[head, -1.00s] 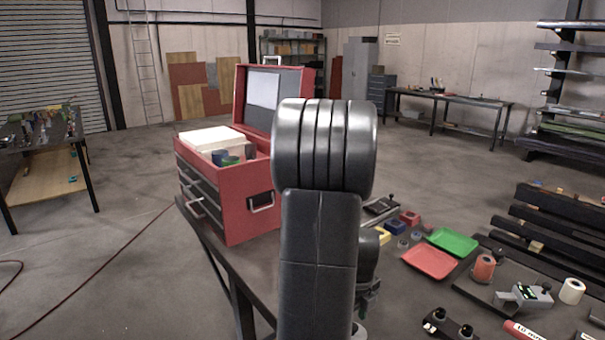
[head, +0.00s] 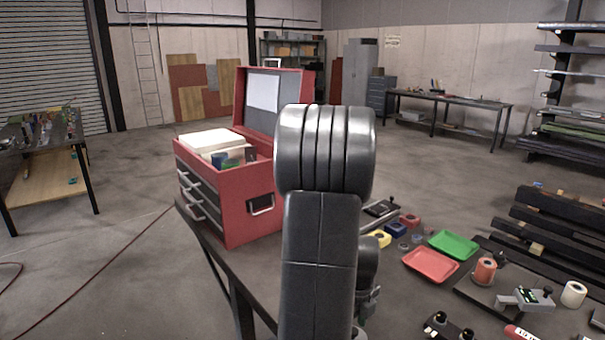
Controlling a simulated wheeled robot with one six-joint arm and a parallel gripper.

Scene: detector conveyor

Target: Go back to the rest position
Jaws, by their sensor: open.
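My arm (head: 320,235) stands upright in the middle of the head view, its rounded elbow at the top. My gripper (head: 367,302) shows only in part low behind the arm's right side, over the bench; its fingertips are mostly hidden by the arm. It is open, and I see nothing held in it.
An open red toolbox (head: 262,228) stands left of my arm on the bench (head: 222,262). To the right lie a red tray (head: 431,265), a green tray (head: 453,244), small coloured blocks, an orange roll (head: 484,271) and a white roll (head: 573,293).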

